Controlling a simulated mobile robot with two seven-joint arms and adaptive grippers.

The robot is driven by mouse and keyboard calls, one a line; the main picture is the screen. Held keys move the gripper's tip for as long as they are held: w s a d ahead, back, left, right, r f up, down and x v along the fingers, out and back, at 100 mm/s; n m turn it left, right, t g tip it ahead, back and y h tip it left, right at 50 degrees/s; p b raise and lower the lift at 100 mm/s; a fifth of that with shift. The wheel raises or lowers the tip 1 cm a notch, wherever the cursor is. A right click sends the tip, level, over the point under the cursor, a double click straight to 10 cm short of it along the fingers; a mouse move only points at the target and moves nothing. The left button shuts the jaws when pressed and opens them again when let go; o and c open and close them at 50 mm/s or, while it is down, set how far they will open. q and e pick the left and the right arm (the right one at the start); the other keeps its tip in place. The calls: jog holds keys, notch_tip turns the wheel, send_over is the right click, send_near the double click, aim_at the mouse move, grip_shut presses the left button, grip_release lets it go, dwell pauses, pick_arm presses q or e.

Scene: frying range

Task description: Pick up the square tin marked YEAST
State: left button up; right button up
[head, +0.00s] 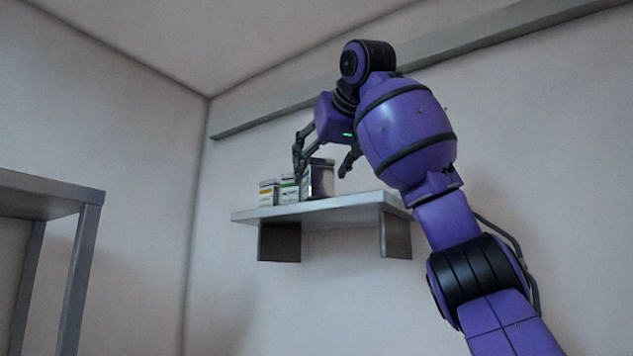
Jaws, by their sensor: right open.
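Several square tins stand in a row on a wall shelf (335,202). The right tin (320,181) is larger, grey and shiny. The lettering is too small to read, so I cannot tell which tin is marked YEAST. My right gripper (322,172) is open above the shelf. Its fingers reach down on either side of the large right tin, one at its left and one at its right. I cannot tell whether they touch it. My left gripper is out of view.
A grey metal rack or table (50,197) stands at the left. A long rail (270,118) runs along the wall above the shelf. The shelf's right part looks clear. The wall below the shelf is bare apart from its brackets.

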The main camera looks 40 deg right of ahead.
aim_at(318, 177)
jog(key=x, duration=0.3)
jog(key=shift+w+d+f, duration=0.15)
jog(key=shift+w+d, duration=0.1)
jog(key=shift+d, duration=0.1)
jog(key=c, duration=1.5)
jog(key=shift+o, duration=0.2)
